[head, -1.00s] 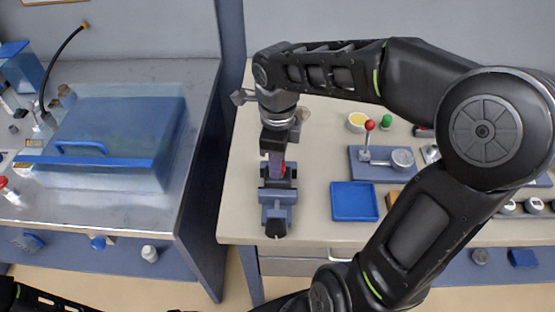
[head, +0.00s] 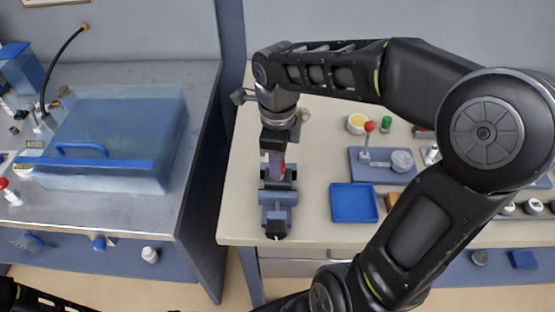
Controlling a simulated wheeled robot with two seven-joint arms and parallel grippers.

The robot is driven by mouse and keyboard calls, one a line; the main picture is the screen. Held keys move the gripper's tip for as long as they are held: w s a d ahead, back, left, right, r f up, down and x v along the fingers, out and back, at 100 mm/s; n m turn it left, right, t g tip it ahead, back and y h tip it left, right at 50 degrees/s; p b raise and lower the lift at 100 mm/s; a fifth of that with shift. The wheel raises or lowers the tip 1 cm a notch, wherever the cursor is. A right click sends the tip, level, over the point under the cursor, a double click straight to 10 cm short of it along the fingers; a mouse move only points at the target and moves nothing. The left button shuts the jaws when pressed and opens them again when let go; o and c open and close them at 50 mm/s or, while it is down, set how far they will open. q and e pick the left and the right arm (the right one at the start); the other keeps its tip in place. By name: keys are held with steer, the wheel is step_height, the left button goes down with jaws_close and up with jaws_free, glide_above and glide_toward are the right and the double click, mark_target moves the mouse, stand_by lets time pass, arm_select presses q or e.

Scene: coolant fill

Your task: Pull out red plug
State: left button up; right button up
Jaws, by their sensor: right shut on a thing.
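A small red part (head: 283,168), which looks like the red plug, shows beside a purple-grey piece (head: 274,160) just above a blue vise (head: 277,197) on the beige bench. My right gripper (head: 277,152) points down over the vise and is shut on the red plug, as far as the view shows. Its fingers and the vise hide most of the plug, so I cannot tell how far it sits in the piece. My left gripper is out of view; only a dark part of that arm shows at the bottom left.
A blue tray (head: 354,203) and a blue base with a red-knobbed lever (head: 368,153) stand right of the vise. A yellow-topped cup (head: 357,123) and a green part (head: 386,124) lie behind. A clear blue-lidded tank (head: 112,138) stands on the left metal bench.

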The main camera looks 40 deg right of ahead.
steer(key=shift+r+p, duration=1.35)
steer(key=shift+r, duration=0.85)
